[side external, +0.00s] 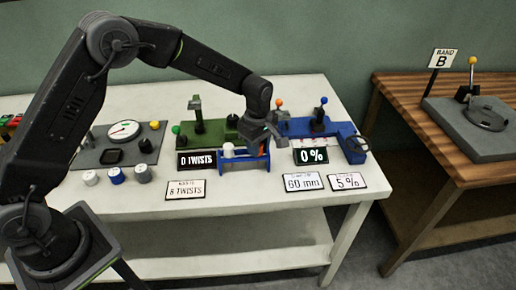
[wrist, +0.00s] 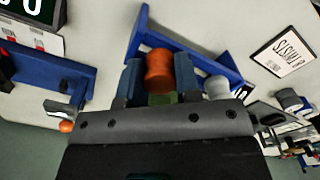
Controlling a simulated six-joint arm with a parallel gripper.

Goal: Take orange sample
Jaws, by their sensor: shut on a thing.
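The orange sample (wrist: 159,68) is a small orange spool, seen between the two fingers of my gripper (wrist: 160,80) in the wrist view. The gripper is shut on it. In the side view my gripper (side external: 264,143) is at the blue rack (side external: 245,165), and only a sliver of the orange sample (side external: 262,150) shows behind the fingers. A white spool (side external: 228,150) sits at the left of the blue rack; it also shows in the wrist view (wrist: 217,87). I cannot tell whether the orange sample still touches the rack.
A green device (side external: 205,132) stands behind the rack, a blue device (side external: 318,128) to its right. Signs reading "0 TWISTS" (side external: 197,162) and "0 %" (side external: 311,156) stand close by. Several small spools (side external: 116,175) are at the left.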

